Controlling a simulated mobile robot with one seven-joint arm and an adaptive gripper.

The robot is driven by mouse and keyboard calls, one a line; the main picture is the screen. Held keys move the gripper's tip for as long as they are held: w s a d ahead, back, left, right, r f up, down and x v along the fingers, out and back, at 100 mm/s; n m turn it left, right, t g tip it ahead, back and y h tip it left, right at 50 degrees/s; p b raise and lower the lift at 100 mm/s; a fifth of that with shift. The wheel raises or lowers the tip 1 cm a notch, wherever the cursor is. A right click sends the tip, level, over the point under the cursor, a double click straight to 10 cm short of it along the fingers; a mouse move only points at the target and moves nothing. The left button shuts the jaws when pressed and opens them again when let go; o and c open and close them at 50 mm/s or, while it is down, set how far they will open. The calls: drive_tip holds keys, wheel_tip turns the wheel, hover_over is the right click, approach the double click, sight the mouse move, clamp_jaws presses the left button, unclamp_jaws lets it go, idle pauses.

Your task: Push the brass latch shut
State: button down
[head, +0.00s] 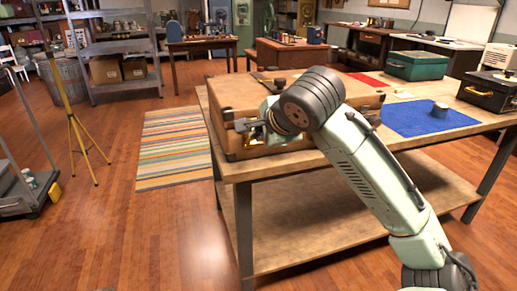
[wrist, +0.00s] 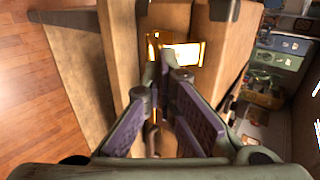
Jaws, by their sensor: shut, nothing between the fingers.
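A tan-brown case (head: 232,92) with dark corner pieces lies on the wooden table. Its front side also shows in the wrist view (wrist: 180,16). The brass latch (wrist: 183,53) is on that side, bright gold with a pale shiny plate. My gripper (wrist: 168,72) is shut and empty, with its fingertips just in front of the latch's lower edge. I cannot tell whether they touch it. In the head view my gripper (head: 254,130) is at the left part of the case's front, and my wrist hides part of the case.
The wooden table (head: 262,164) has a lower shelf. On its right are a blue cloth (head: 405,119) with a small round item, a green box (head: 417,66) and a black case (head: 486,92). A red cloth (head: 366,79) lies behind my arm. Floor left of the table is open around a striped rug (head: 174,150).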

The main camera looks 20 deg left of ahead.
wheel_tip(320, 180, down, 7)
drive_tip(key=w+a+t+y+b, duration=0.1)
drive_tip(key=t+y+b, duration=0.4)
drive_tip(key=b, duration=0.9)
drive_tip(key=shift+w+a+f+t+y, duration=0.25)
drive_tip(key=shift+w+t, duration=0.4)
drive_tip(key=shift+t, duration=0.75)
drive_tip(key=shift+r, duration=0.15)
drive_tip(key=v, duration=0.7)
drive_tip(key=shift+s, duration=0.15)
drive_tip(key=shift+d, duration=0.1)
